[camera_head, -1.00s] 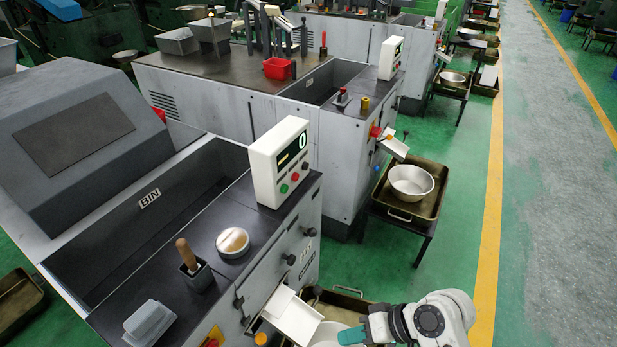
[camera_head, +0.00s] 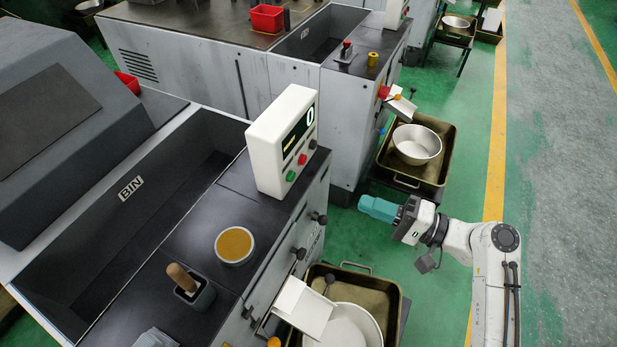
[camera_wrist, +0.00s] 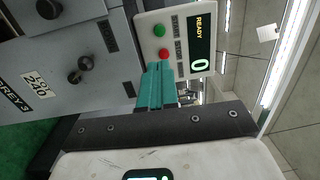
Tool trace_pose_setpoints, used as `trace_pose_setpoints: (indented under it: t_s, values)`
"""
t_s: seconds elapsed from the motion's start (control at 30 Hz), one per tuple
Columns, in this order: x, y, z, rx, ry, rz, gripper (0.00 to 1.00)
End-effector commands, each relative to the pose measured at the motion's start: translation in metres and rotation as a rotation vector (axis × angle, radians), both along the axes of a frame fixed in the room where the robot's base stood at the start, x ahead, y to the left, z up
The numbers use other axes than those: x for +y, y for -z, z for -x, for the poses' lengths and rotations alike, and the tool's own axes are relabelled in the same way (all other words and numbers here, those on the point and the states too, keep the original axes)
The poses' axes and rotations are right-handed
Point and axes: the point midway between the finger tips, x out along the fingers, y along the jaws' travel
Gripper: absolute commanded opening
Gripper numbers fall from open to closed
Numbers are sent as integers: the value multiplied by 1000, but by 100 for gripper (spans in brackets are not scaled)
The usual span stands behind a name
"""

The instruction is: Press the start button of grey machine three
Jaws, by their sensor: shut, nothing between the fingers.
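A white control box (camera_head: 283,142) stands on the nearest grey machine (camera_head: 310,215). In the wrist view the display (camera_wrist: 200,42) reads READY and 0, beside the green button (camera_wrist: 159,30) and red button (camera_wrist: 164,54). My gripper (camera_head: 366,204) is shut and empty, over the aisle to the right of this box and apart from it. Its teal fingertips show in the wrist view (camera_wrist: 158,68), in line below the red button.
A metal bowl (camera_head: 417,144) sits in a tray on the right. A white chute (camera_head: 302,308) and another bowl (camera_head: 350,328) are below the machine's front. Dark knobs (camera_head: 318,218) stick out from that front. The green floor (camera_head: 420,285) around my arm is clear.

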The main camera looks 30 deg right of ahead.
Motion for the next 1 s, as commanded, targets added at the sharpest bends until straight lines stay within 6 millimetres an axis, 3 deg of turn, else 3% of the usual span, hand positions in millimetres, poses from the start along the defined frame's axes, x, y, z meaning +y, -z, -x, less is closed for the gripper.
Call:
trace_pose_setpoints:
  t_s: [0.27, 0.7, 1.0]
  values:
    - [11, -1, -12, 0, -3, 2, 0]
    - [63, -7, -77, 0, -4, 2, 0]
    - [86, -8, -105, 0, -3, 2, 0]
